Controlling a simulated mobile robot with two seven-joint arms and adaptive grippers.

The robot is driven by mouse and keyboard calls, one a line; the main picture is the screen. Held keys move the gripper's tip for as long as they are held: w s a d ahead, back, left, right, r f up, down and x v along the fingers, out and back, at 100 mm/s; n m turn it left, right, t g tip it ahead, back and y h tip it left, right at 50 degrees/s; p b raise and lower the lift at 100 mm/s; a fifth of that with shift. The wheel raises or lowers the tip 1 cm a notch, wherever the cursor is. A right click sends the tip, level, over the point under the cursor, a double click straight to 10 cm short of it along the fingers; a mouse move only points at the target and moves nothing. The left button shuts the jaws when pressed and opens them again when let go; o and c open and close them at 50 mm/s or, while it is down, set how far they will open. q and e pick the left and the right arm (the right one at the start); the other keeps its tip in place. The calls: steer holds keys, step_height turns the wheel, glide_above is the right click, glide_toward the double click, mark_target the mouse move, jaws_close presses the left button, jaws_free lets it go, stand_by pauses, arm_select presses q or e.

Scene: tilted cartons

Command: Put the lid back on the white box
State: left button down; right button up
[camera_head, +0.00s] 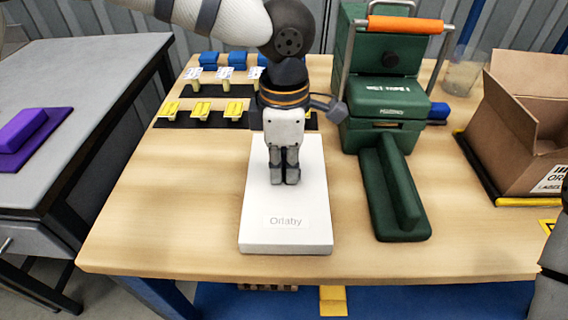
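A flat white box-shaped piece (286,235) with grey lettering on top lies on the wooden table, front centre. I cannot tell a seam between lid and box, and no separate lid shows elsewhere. My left gripper (284,182) points straight down over the middle of the white top. Its two fingers are close together, with nothing visible between them. The tips are at or just above the surface; I cannot tell whether they touch. Part of the white top behind the gripper is hidden. My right gripper does not show; only part of my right arm is at the right edge.
A green machine (384,110) with an orange handle and a green base (397,195) stands right of the white piece. An open cardboard carton (510,127) is at the right. Dark mats with yellow (201,110) and blue pieces lie behind left. The table's front left is clear.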

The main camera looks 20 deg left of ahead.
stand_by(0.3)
arm_select(q)
steer(key=c, duration=1.7)
jaws_free()
step_height(320, 180, up, 19)
steer(key=shift+p, duration=0.7)
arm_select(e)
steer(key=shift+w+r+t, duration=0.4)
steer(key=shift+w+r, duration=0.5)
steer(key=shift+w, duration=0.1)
